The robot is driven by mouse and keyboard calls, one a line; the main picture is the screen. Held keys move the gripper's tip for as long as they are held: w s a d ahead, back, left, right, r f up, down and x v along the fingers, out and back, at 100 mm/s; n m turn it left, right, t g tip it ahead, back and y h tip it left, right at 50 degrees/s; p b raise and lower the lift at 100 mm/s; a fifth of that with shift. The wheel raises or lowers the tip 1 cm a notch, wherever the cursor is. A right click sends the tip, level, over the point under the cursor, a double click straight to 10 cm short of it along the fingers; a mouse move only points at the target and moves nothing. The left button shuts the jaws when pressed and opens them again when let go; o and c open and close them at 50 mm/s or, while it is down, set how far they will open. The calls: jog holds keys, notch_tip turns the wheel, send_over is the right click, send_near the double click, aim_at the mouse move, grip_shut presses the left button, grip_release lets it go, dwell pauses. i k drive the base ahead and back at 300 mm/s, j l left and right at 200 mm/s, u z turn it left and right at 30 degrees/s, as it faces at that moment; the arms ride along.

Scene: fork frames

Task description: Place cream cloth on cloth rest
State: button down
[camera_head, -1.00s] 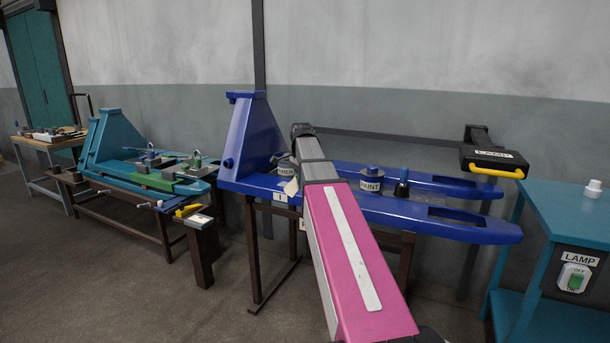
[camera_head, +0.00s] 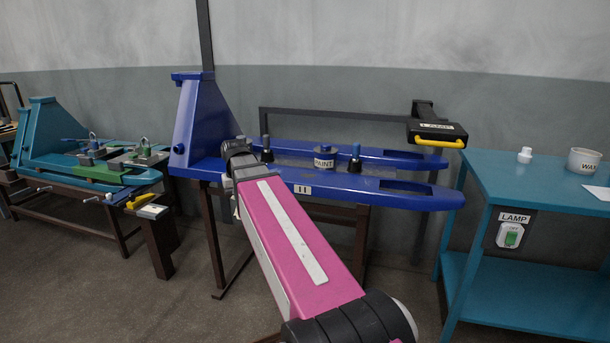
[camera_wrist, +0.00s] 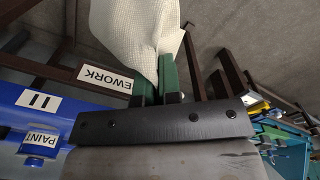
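A cream textured cloth (camera_wrist: 135,30) hangs from my gripper (camera_wrist: 157,85) in the wrist view. The green fingers are closed on the cloth's narrow end. In the head view my arm's far end is in front of the blue fork frame (camera_head: 370,190), and only a small pale bit beside it may be the cloth. I cannot make out a cloth rest for certain in either view.
The blue frame bears a PAINT tin (camera_head: 324,160) and dark pegs with a black lamp (camera_head: 437,132) above. A teal table (camera_head: 530,185) at right holds a white cap (camera_head: 525,155), a bowl (camera_head: 584,160) and a white sheet (camera_head: 597,192). A teal frame (camera_head: 45,140) stands left.

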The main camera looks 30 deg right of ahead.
aim_at(573, 304)
jog(key=k+l, duration=0.2)
jog(key=k, duration=0.2)
jog(key=k+l, duration=0.25)
jog(key=k, duration=0.2)
jog(key=k+l+z, duration=0.1)
jog(key=z, duration=0.35)
jog(key=k+l+z, duration=0.15)
jog(key=z, duration=1.6)
jog(key=k+l, duration=0.05)
